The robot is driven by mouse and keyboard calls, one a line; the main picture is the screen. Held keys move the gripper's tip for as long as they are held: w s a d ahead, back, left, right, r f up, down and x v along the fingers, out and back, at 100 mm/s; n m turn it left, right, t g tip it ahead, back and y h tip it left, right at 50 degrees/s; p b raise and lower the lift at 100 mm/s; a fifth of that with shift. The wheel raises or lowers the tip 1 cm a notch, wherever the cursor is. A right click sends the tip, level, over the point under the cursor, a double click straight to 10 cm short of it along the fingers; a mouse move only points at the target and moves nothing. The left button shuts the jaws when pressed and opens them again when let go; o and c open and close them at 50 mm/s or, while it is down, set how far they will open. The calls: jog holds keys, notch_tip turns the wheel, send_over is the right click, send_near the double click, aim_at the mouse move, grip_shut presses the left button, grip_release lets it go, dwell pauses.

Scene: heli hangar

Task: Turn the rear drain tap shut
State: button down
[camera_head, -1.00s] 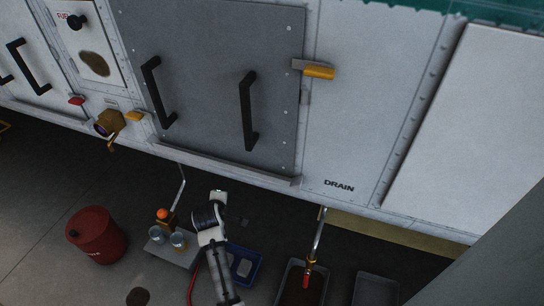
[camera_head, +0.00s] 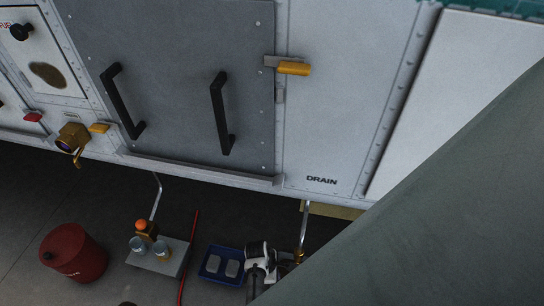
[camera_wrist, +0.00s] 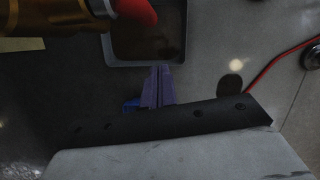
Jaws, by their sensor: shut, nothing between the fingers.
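A metal drain pipe (camera_head: 304,222) hangs below the DRAIN label, with a brass tap (camera_head: 299,256) at its lower end. The tap's handle is hidden in the head view. In the wrist view a brass body (camera_wrist: 60,17) with a red handle end (camera_wrist: 137,10) fills the upper left, close to the camera. My gripper (camera_wrist: 160,72) is shut and empty, its fingers together below the red handle and apart from it in the picture. In the head view my wrist (camera_head: 262,252) is just left of the tap; my fingertips cannot be made out there.
A tray (camera_wrist: 180,50) with dark contents lies beneath the tap. A blue bin (camera_head: 210,275), a grey stand (camera_head: 170,262) with jars, a red drum (camera_head: 73,252) and a red hose (camera_head: 188,255) are to the left. A large grey-green surface (camera_head: 440,220) blocks the lower right.

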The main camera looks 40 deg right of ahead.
jog(key=shift+s+d+p, duration=0.2)
jog(key=shift+s+d, duration=0.45)
jog(key=shift+d, duration=0.15)
jog(key=shift+s+d+p, duration=0.2)
jog(key=shift+s+d, duration=0.4)
jog(key=shift+d, duration=0.2)
jog(key=shift+d, duration=0.1)
